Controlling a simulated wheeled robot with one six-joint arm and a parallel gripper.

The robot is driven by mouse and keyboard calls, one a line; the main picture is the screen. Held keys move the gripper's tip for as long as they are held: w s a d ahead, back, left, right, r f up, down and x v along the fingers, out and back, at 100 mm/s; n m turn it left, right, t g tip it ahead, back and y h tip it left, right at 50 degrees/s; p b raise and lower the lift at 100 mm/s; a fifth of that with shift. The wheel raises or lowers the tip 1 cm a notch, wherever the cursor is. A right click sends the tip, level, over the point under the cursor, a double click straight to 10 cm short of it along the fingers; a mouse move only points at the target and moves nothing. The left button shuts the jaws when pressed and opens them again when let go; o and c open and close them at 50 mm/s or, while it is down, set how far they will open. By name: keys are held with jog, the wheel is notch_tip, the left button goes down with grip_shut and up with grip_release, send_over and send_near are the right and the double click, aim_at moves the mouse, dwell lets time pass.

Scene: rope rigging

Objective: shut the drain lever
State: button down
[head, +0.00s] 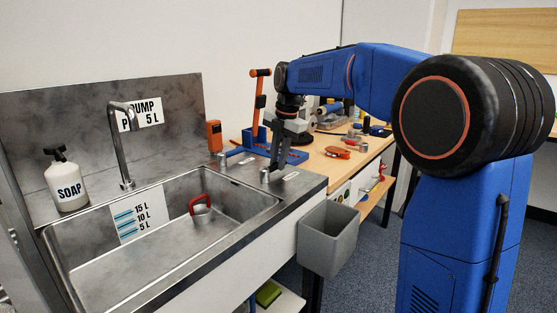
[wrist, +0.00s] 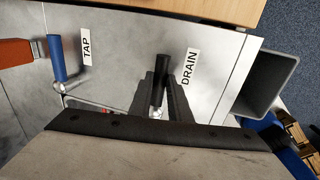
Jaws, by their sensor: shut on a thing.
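The drain lever (wrist: 162,62) has a black handle and stands beside the DRAIN label (wrist: 190,68) in the wrist view. My gripper (wrist: 161,82) is shut on the black handle, with one dark finger on each side of it. In the head view my gripper (head: 275,164) reaches down to the counter at the sink's right end. The lever's metal base (head: 265,176) shows there just below the fingers. Its handle is mostly hidden by the fingers in that view.
A blue-handled tap lever (wrist: 57,58) stands left of the drain lever, by the TAP label (wrist: 87,46). The sink (head: 130,275) holds a red-handled vessel (head: 201,205). A grey bin (head: 327,238) hangs at the counter's end. A wooden bench (head: 335,160) with tools lies behind.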

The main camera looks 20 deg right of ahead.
jog(key=c, duration=1.6)
grip_release()
jog(key=shift+c, duration=0.2)
notch_tip(320, 180, up, 17)
jog(key=s+d, duration=0.2)
jog(key=shift+s, duration=0.35)
jog(key=s+d+f+m+t, duration=0.1)
jog(key=s+d+f+m, duration=0.1)
jog(key=s+f+m, duration=1)
jog(key=s+d+f+m+t+h, duration=0.1)
jog(key=s+d+f+m+t, duration=0.1)
jog(key=s+f+m, duration=1.1)
jog(key=s+d+f, duration=0.1)
jog(key=s+f, duration=0.6)
jog(key=s, duration=0.5)
jog(key=shift+s+d+f, duration=0.15)
jog(key=shift+f, duration=0.15)
